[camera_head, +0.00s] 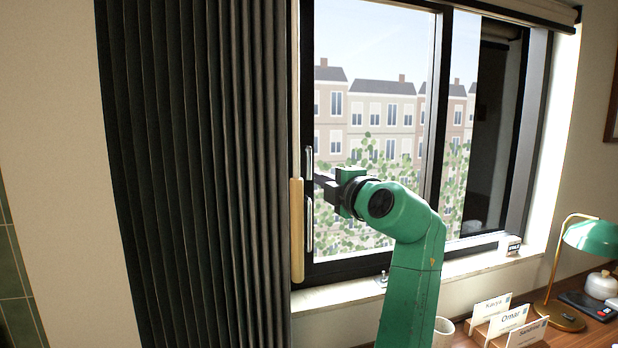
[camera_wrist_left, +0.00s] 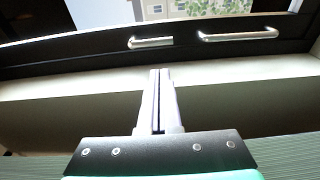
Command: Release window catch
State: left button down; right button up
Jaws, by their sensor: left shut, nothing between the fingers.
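The window (camera_head: 432,110) has a black frame and a dark left stile. Two silver fittings sit on that stile: a short upper one (camera_head: 309,162) and a longer pull handle (camera_head: 309,224). The short one is probably the catch; its latch position cannot be told. Both show in the left wrist view, the short fitting (camera_wrist_left: 151,42) in the middle and the long handle (camera_wrist_left: 240,34) at right. My left gripper (camera_head: 318,180) is shut and empty, close to the stile near the short fitting. In the wrist view its fingertips (camera_wrist_left: 160,72) appear apart from both fittings. My right gripper is not in view.
A dark pleated curtain (camera_head: 190,170) hangs at left, with a pale wooden bar (camera_head: 297,230) at its edge beside the stile. The sill (camera_head: 470,262) holds small items. Below stand a mug (camera_head: 443,332), name cards (camera_head: 511,320) and a green lamp (camera_head: 590,240).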

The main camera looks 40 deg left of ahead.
aim_at(307, 164)
pick_arm(q)
jog(key=p+x, duration=0.4)
jog(key=x, duration=0.6)
jog(key=shift+a, duration=0.15)
jog(key=shift+a+f, duration=0.15)
